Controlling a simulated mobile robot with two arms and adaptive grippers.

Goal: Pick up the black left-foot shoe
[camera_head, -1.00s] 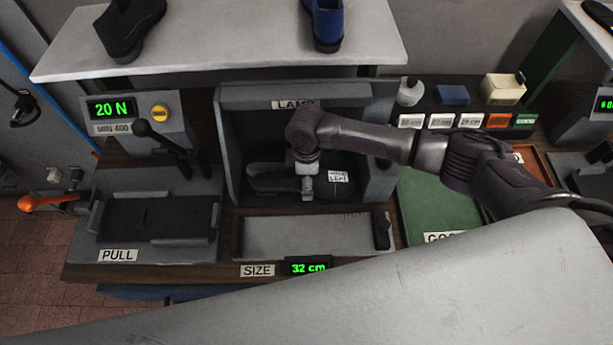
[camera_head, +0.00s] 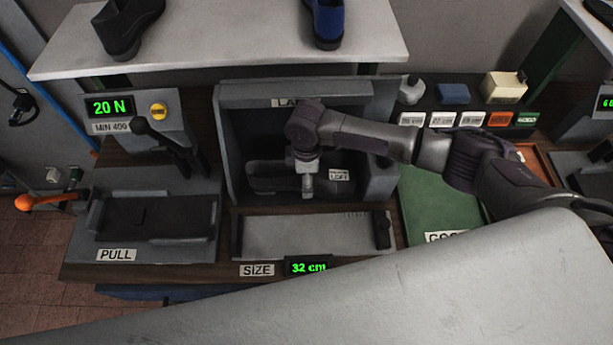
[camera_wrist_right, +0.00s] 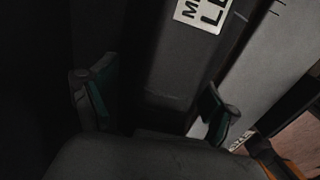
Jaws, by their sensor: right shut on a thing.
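A black shoe (camera_head: 268,181) with a white label reading LEFT lies lengthwise at the open lamp box (camera_head: 228,150) in the head view. My right gripper (camera_head: 308,187) reaches in from the right and points down onto the shoe's middle. In the right wrist view, the green-padded fingers of this gripper (camera_wrist_right: 158,108) stand on either side of the dark labelled shoe (camera_wrist_right: 165,75), shut on it. The arm hides part of the shoe, and the dark box makes its underside hard to see. My left gripper is not in view.
Another black shoe (camera_head: 128,28) and a blue shoe (camera_head: 327,22) stand on the shelf (camera_head: 220,50) above. The size plate (camera_head: 300,238) is empty in front, its display reading 32 cm. The pull station (camera_head: 155,217) is at left, a green mat (camera_head: 435,208) at right.

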